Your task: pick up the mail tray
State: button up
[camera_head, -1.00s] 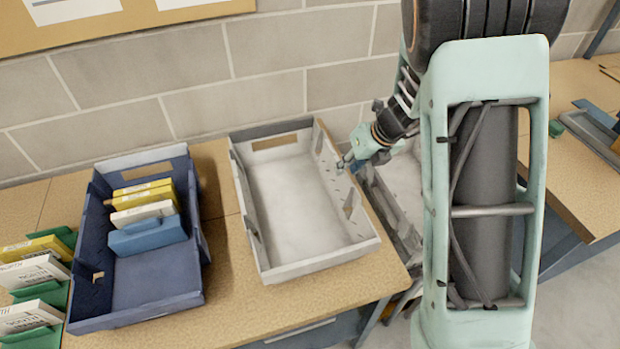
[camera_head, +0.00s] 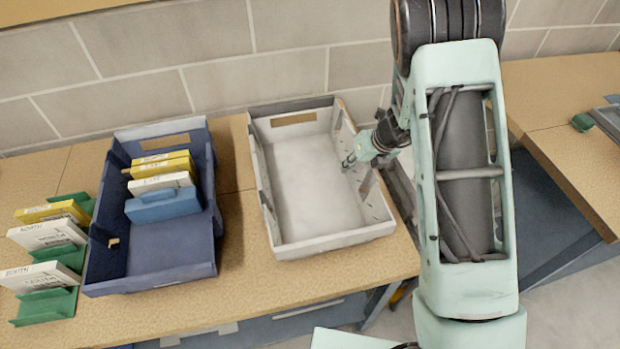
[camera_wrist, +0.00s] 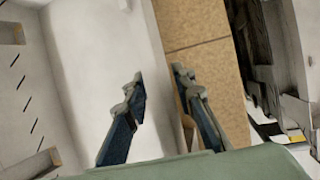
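A light grey, empty open tray (camera_head: 312,195) stands on the wooden bench in the head view; I take it as the mail tray. It has cut-out handles in its walls. My gripper (camera_head: 349,162) is at its right wall, partly hidden by my arm. In the wrist view my gripper (camera_wrist: 163,90) is open, with a gap between its two dark blue fingers. One finger lies over the grey tray's inside (camera_wrist: 95,90), the other over the bench side. The wall's edge runs between them; I cannot tell whether either finger touches it.
A blue tray (camera_head: 150,269) with yellow, white and blue boxes stands left of the grey tray. Labelled white and yellow boxes on green holders (camera_head: 50,305) sit at the far left. A block wall (camera_head: 290,60) rises behind. Another bench (camera_head: 560,110) is at the right.

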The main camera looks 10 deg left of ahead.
jog(key=shift+f, duration=0.15)
grip_shut()
dwell(0.5)
